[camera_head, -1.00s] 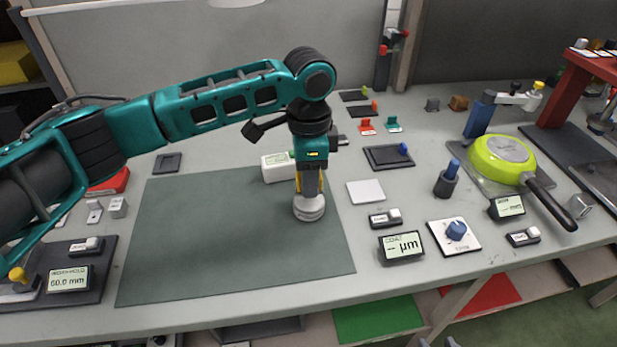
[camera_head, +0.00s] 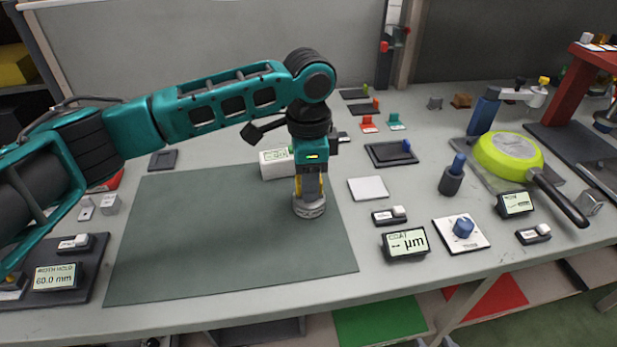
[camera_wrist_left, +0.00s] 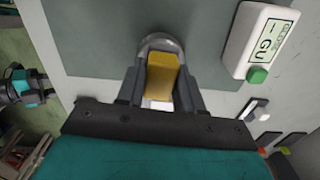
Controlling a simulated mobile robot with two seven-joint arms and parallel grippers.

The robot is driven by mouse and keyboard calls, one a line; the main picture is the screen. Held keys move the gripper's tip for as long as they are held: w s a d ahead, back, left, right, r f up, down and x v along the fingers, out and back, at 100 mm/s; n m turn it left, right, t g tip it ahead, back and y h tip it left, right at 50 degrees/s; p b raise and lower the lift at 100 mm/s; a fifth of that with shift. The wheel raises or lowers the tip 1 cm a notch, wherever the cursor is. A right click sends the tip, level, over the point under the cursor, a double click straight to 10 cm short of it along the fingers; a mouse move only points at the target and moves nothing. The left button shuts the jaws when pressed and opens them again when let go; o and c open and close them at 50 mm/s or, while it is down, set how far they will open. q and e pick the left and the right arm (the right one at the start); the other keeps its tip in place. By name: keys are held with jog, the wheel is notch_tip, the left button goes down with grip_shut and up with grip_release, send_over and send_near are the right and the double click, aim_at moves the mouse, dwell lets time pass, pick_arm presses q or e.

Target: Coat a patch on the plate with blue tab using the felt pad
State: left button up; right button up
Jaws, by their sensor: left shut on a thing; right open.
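The dark square plate with the blue tab (camera_head: 380,155) lies flat behind and right of the green-grey mat (camera_head: 230,260). My left gripper (camera_head: 310,182) points down and is shut on a yellow-handled round grey pad (camera_head: 309,210), also seen in the left wrist view (camera_wrist_left: 162,78). The pad is over the mat's right part, apart from the plate. I cannot tell whether it touches the mat, and its underside is hidden, so felt is not visible. My right gripper is not in view.
A white gauge box (camera_head: 275,171) stands just behind the pad. A white square (camera_head: 368,189), a µm display (camera_head: 405,243) and a knob panel (camera_head: 461,234) lie to the right. A green pan (camera_head: 507,155) is farther right. The mat's left part is clear.

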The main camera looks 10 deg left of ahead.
pick_arm(q)
jog(key=shift+f, duration=0.5)
dwell(0.6)
jog(key=shift+p, duration=0.4)
dwell(0.9)
jog(key=shift+f, duration=0.1)
dwell(0.8)
jog(key=shift+s+f+p, duration=0.1)
jog(key=shift+p, duration=0.25)
dwell(0.8)
